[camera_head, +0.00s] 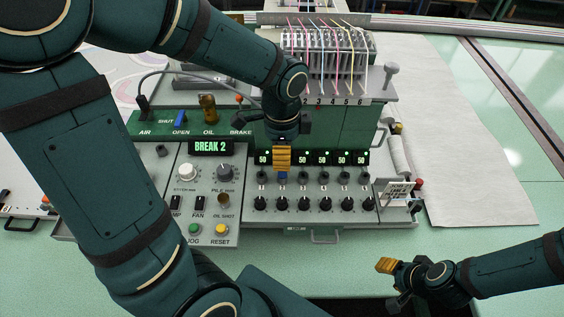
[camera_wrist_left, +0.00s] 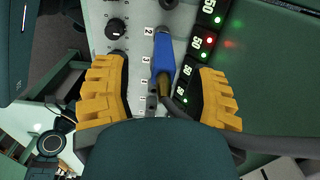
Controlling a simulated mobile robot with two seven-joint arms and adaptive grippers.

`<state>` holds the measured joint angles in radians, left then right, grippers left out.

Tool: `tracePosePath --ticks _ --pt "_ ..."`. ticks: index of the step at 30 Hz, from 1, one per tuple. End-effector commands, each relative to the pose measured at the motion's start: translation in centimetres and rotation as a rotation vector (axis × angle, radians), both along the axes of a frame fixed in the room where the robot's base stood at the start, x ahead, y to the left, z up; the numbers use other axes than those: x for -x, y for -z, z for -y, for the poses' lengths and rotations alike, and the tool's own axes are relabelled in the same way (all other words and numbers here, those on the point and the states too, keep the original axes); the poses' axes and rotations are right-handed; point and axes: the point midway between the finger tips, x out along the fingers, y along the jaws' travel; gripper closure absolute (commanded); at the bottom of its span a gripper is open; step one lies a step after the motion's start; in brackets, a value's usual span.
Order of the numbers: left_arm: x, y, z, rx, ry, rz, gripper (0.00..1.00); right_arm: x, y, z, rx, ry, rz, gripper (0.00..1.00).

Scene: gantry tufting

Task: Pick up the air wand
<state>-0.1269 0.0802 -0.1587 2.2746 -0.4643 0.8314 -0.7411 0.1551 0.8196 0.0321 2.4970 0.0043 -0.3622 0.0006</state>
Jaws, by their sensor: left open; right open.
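The air wand (camera_wrist_left: 165,58) has a blue body with a brass-coloured end and a dark hose, and lies over the panel in the left wrist view. A small blue part of the wand (camera_head: 283,175) shows just below my left gripper (camera_head: 282,157) in the head view. In the left wrist view my left gripper (camera_wrist_left: 160,98) is open, with one yellow finger on each side of the wand's brass end and hose. I cannot tell whether the fingers touch it. My right gripper (camera_head: 387,266) is open and empty over the front right of the table.
A thread rack (camera_head: 330,55) with coloured threads stands behind. The green table (camera_head: 470,232) is clear at right.

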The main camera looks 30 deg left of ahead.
Motion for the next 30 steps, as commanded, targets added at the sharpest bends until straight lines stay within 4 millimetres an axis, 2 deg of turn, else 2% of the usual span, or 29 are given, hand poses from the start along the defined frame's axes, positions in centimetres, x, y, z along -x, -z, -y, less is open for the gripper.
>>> tracePosePath --ticks 3,6,15,16,19,21,30 --pt "-0.1 2.0 -0.1 -0.001 0.0 -0.005 0.43 0.0 0.2 0.0 0.0 0.0 0.0 0.53" --pt "-0.1 2.9 -0.1 0.001 0.0 -0.003 0.43 0.0 0.4 0.0 0.001 0.0 0.0 0.53" --pt "-0.1 3.2 -0.1 0.001 0.0 -0.001 0.43 0.0 0.4 0.0 0.001 0.0 0.0 0.53" --pt "-0.1 3.2 -0.1 0.001 0.0 -0.001 0.47 0.0 0.4 0.0 0.001 0.0 0.0 0.53" --pt "-0.1 3.2 -0.1 0.001 0.0 -0.001 0.82 0.0 0.4 0.0 0.001 0.0 0.0 0.53" --pt "-0.1 3.2 -0.1 0.001 0.0 -0.001 1.0 0.0 0.4 0.0 0.001 0.0 0.0 0.53" --pt "-0.1 3.3 -0.1 0.0 0.0 -0.002 1.0 0.0 0.4 0.0 0.001 0.0 0.0 0.53"
